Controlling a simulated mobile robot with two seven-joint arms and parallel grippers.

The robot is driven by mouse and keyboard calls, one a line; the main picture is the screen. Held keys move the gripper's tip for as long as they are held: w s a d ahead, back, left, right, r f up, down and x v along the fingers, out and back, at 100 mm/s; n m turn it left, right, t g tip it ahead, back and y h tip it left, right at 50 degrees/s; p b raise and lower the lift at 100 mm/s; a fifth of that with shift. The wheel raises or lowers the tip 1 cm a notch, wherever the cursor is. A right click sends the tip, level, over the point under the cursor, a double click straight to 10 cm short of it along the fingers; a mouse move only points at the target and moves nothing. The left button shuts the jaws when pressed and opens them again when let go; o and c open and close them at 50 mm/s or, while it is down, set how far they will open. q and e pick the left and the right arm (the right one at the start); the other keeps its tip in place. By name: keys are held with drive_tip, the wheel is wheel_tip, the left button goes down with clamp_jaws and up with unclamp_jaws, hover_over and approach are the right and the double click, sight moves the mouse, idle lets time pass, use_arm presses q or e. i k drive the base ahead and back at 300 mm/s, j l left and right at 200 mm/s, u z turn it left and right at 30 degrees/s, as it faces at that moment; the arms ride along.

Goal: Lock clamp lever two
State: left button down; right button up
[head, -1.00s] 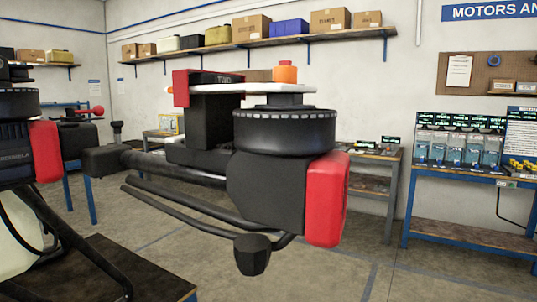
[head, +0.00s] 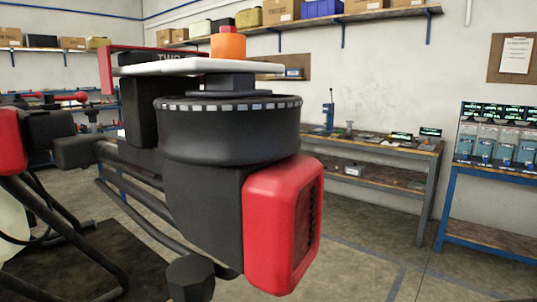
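A large black drone motor (head: 229,130) fills the middle of the head view, with a red housing (head: 284,222) below it at the right. A flat white piece (head: 200,66) lies over the motor with an orange cap (head: 228,45) on top. Behind it is a dark block (head: 166,56) marked "TWO" with a red edge (head: 105,72). A red-ended lever (head: 75,97) shows farther back at the left, over dark drone parts. Whether it is clamp lever two, and whether it is locked, I cannot tell. Neither of my grippers is in view.
Black tubes (head: 125,190) run below the motor at the left, beside another red housing (head: 10,140). A workbench (head: 385,152) with small items and a blue-legged display stand (head: 488,230) are at the right. Floor between them and the drone is clear.

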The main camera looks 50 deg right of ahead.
sight(81, 96)
drive_tip(key=l, duration=0.55)
drive_tip(key=k+l+u, duration=0.1)
drive_tip(key=l, duration=0.45)
drive_tip(key=k+l, duration=0.15)
drive_tip(key=l, duration=0.4)
drive_tip(key=i+l+u, duration=0.5)
drive_tip(key=l, duration=0.4)
drive_tip(key=i+u, duration=0.1)
drive_tip(key=u, duration=1.65)
drive_tip(key=k+l, duration=0.1)
drive_tip(key=l, duration=0.3)
drive_tip(key=k+l, duration=0.1)
drive_tip(key=l, duration=0.3)
drive_tip(key=k+l, duration=0.15)
drive_tip(key=l, duration=0.25)
